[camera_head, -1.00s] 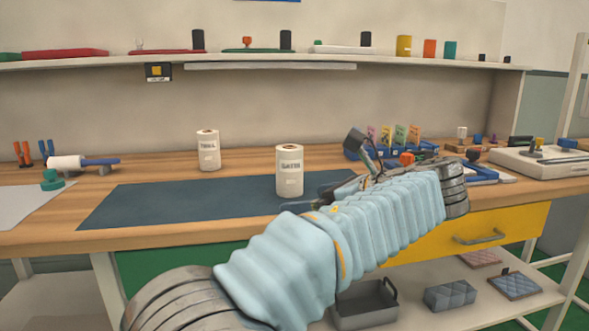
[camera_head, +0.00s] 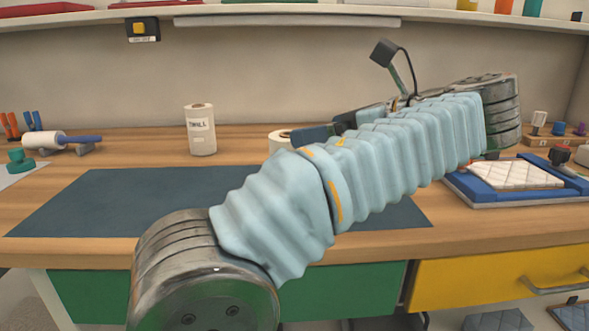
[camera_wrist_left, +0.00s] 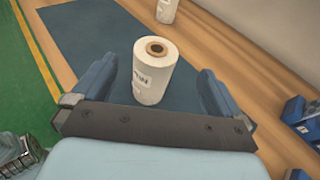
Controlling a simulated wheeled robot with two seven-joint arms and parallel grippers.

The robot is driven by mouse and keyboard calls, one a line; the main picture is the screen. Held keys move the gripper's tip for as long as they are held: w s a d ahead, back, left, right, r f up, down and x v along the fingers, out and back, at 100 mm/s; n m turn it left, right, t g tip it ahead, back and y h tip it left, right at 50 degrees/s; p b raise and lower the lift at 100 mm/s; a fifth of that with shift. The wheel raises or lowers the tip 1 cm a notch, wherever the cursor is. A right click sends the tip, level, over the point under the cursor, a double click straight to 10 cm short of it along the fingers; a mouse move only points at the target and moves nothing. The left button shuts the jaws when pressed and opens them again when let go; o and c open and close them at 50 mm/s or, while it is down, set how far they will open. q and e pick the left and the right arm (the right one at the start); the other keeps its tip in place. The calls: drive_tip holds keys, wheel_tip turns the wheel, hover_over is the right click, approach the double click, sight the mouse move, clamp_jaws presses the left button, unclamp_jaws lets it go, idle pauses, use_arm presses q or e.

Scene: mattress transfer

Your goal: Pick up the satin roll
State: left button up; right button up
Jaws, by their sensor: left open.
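The satin roll is a white upright roll with a brown core. In the head view only its top (camera_head: 279,139) shows, with my arm in front of the rest. In the left wrist view the satin roll (camera_wrist_left: 153,77) stands upright between the lines of my two fingers, its label turned to the left. My left gripper (camera_wrist_left: 158,66) is open, with a finger on each side of the roll and visible gaps. In the head view its dark fingers (camera_head: 318,133) are just right of the roll, partly hidden by my sleeve. My right gripper is not in view.
A similar twill roll (camera_head: 200,130) stands further left on the wooden bench and shows at the top of the left wrist view (camera_wrist_left: 167,10). A dark blue mat (camera_head: 130,200) lies mostly bare. A blue tray with a quilted pad (camera_head: 516,175) is at right.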

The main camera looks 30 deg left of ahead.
sight(281, 132)
use_arm(q)
drive_tip(key=x, duration=0.5)
drive_tip(key=shift+b, duration=0.35)
drive_tip(key=x, duration=0.2)
drive_tip(key=b+x, duration=0.1)
drive_tip(key=x, duration=0.2)
drive_tip(key=shift+s+a+f, duration=0.1)
drive_tip(key=shift+s+f, duration=0.05)
drive_tip(key=shift+s, duration=0.05)
drive_tip(key=c, duration=1.7)
